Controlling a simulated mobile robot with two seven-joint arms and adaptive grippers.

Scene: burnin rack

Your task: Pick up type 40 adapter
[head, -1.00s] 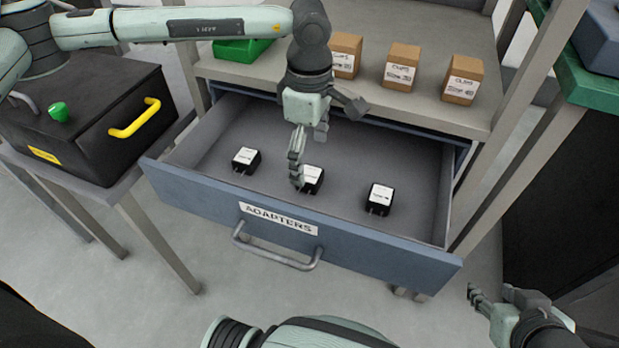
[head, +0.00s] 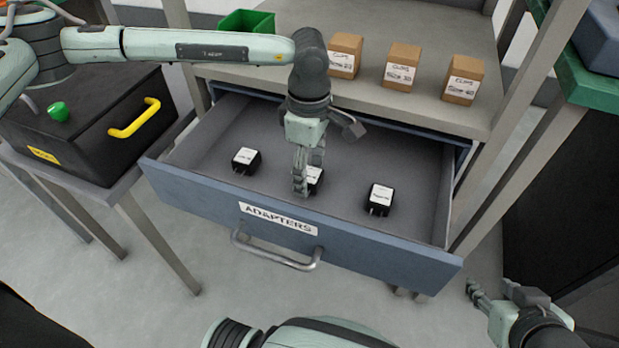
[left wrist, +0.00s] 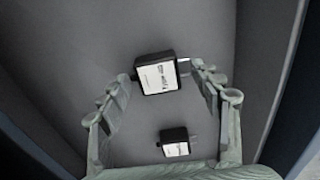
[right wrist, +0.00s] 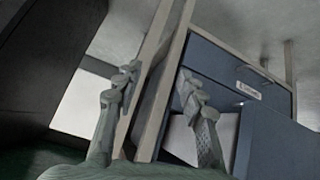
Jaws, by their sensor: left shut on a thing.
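Three black adapters with white labels are in the open drawer: a left one (head: 246,160), a middle one (head: 316,177) and a right one (head: 380,199). The label print is too small to tell which is type 40. My left gripper (head: 305,184) points down at the middle adapter and is shut on it, partly hiding it. The left wrist view shows this adapter (left wrist: 158,75) between the fingertips, with another adapter (left wrist: 175,143) nearer the palm. My right gripper (right wrist: 157,88) is open and empty, away to the right of the drawer.
The drawer front (head: 200,206) reads ADAPTERS, and its walls surround the left gripper. Several things stand on the shelf above: three cardboard boxes (head: 403,68) and a green bin (head: 246,22). A black case (head: 90,135) with a yellow handle sits on a table at left.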

